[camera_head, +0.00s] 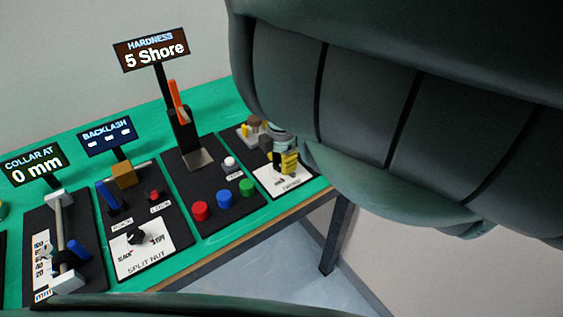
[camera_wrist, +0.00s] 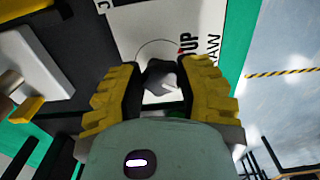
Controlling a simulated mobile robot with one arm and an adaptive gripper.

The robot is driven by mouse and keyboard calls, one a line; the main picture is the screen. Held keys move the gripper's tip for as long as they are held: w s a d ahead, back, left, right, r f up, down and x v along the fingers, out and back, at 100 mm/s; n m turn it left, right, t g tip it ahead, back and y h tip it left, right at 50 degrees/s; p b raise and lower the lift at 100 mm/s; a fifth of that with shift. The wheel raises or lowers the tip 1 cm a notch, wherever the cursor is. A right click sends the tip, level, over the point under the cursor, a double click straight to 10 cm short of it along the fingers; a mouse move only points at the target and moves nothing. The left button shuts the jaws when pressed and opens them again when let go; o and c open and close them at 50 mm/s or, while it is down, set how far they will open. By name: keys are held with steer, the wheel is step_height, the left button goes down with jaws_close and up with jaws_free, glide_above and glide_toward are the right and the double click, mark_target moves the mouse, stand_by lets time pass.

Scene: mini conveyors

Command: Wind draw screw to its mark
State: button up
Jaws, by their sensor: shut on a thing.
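The draw screw knob (camera_wrist: 158,72) is dark grey with a pale pointer mark on it. It stands on a white label plate (camera_wrist: 150,25) with a thin circle line around it and the letters UP and part of a second word ending in AW. My gripper (camera_wrist: 158,88) has yellow ribbed fingers, one on each side of the knob, and is shut on it. In the head view my gripper (camera_head: 288,160) is over the white plate (camera_head: 287,182) at the right end of the row, and it hides the knob there.
Left of it are a hardness unit with red, blue and green buttons (camera_head: 224,197), a split nut panel (camera_head: 143,256) and a collar scale reading 0 mm (camera_head: 33,165). My arm covers the upper right. The green table (camera_head: 215,119) ends just right of the plate.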

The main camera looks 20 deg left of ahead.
steer(key=shift+n, duration=0.6)
steer(key=o, duration=1.2)
steer(key=shift+r, duration=0.15)
step_height(320, 180, up, 5)
steer(key=shift+w+d+f, duration=0.1)
steer(key=shift+s+r, duration=0.2)
steer(key=shift+r, duration=0.35)
steer(key=shift+w+r, duration=0.1)
steer(key=shift+r, duration=0.5)
steer(key=shift+r, duration=0.1)
